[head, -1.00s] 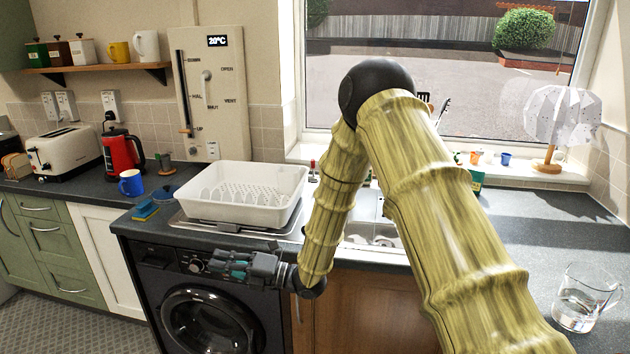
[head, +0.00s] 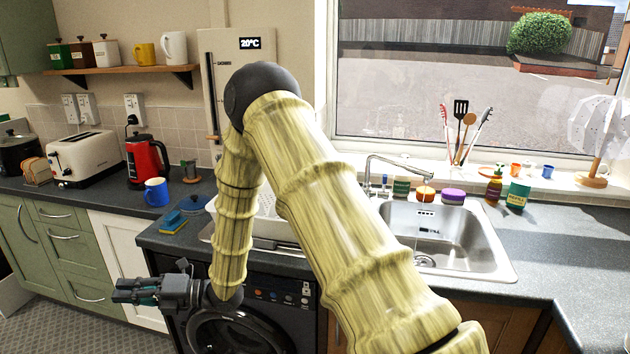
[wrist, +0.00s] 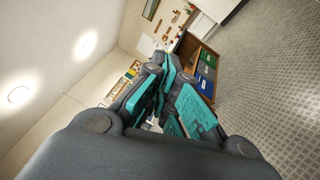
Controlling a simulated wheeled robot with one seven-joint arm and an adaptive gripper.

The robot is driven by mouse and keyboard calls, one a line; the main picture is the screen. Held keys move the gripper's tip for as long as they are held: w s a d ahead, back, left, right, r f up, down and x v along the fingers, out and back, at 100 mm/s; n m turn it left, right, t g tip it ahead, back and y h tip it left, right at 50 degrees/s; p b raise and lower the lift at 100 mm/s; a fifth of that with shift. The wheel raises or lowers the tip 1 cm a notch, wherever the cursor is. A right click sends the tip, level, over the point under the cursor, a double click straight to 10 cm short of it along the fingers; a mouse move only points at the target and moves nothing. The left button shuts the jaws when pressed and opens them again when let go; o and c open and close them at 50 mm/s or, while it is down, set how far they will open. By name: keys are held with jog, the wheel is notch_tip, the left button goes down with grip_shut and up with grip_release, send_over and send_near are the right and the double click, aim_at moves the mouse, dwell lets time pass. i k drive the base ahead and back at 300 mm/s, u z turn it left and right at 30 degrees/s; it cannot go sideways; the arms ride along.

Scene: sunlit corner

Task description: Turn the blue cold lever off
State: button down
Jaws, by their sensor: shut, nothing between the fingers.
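A metal tap (head: 397,161) stands behind the steel sink, its spout reaching right over the basin. A small blue upright piece (head: 384,182), which looks like the cold lever, shows beside the tap's base. It is too small to tell its setting. No red lever shows now; my arm covers the area to the left. My gripper (head: 122,290) is far to the lower left, in front of the white cupboard and left of the washing machine, apart from the tap. Its fingers are shut and empty. The wrist view shows the teal-padded fingers (wrist: 168,88), with no tap in sight.
The sink (head: 480,245) is empty of dishes. A white dish rack (head: 278,228) is partly hidden behind my arm. The right counter is largely clear.

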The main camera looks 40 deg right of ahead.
aim_at(383, 194)
jog(key=i, duration=0.2)
jog(key=z, duration=1.9)
jog(key=i, duration=1)
